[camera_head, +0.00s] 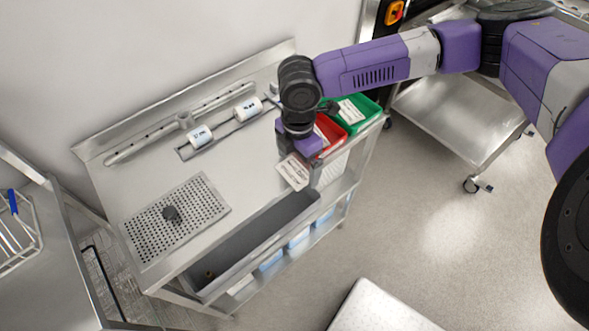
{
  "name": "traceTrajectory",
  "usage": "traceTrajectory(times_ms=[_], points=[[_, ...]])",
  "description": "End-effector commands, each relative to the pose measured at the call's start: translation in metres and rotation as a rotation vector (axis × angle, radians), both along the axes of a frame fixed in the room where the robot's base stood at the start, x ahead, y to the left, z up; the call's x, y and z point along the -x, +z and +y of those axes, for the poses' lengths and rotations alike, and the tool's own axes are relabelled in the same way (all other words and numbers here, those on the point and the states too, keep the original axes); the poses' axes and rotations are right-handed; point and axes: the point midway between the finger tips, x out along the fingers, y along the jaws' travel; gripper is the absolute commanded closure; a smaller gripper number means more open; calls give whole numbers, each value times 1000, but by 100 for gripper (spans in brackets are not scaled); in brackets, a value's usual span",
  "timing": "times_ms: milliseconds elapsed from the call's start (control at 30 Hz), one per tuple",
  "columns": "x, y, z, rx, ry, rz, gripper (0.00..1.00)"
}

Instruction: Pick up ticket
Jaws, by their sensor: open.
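A white ticket (293,172) with printed lines shows right under my gripper (300,169), at the front edge of the steel counter. My gripper is open, with one finger on each side of the ticket's upper part. I cannot tell whether the fingers touch it. The gripper hides the ticket's upper edge. A red bin (333,128) stands just behind and to the right of the gripper, with a white card partly visible in it. A green bin (368,105) beside it holds another white card (350,111).
The steel counter (245,165) has a long sink trough (250,240) along its front. Two white rolls (199,136) on a holder and a perforated drain plate (190,205) lie on it. A steel cart (455,115) stands at the right. Open floor (440,230) lies in front.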

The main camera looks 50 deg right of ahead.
Motion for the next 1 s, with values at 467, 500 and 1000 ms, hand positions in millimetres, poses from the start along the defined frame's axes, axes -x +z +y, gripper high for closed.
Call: traceTrajectory(times_ms=[467,500,1000], points=[[0,-6,0,0,0,-1,0],[0,-6,0,0,0,-1,0],[0,-6,0,1,0,-1,53]])
